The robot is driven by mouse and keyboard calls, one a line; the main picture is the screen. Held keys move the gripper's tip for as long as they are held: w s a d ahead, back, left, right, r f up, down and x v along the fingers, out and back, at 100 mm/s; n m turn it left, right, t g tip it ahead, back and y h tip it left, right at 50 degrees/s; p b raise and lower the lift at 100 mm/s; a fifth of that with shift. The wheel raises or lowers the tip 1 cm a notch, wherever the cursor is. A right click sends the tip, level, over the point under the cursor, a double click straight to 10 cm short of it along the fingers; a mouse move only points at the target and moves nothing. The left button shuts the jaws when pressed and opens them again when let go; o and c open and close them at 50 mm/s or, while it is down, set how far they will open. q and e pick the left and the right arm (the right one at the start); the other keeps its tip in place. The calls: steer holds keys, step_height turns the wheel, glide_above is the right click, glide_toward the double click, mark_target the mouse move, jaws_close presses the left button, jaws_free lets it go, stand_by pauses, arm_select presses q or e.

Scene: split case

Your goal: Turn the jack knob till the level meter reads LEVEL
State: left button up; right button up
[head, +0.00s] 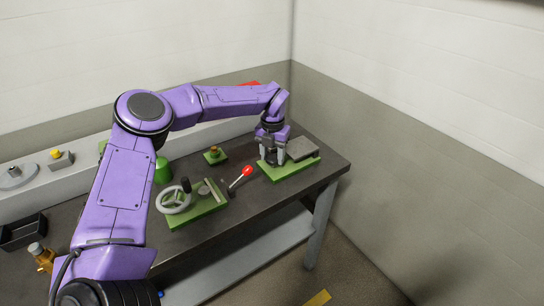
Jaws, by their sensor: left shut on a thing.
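My left gripper (272,157) reaches down from above onto a green base (290,173) at the right end of the dark bench. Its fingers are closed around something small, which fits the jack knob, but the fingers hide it. A grey plate (301,148) sits on the same green base, just right of the fingers. I cannot make out a level meter or its reading in this view. My right gripper is not in view.
On the dark bench (215,235) stand a grey handwheel (174,199) on a green base, a red-tipped lever (247,172) and a small green block with a brass knob (215,153). A black tray (22,232) and an amber bottle (41,257) are at left. A wall closes the right side.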

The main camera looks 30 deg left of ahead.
mark_target(273, 157)
arm_select(q)
steer(key=shift+r, duration=0.1)
steer(key=o, duration=1)
steer(key=shift+w, duration=0.15)
steer(key=shift+o, duration=0.2)
steer(key=shift+w+f, duration=0.1)
steer(key=shift+f, duration=0.1)
steer(key=shift+r, duration=0.3)
step_height(273, 157, up, 10)
steer(key=b, duration=0.1)
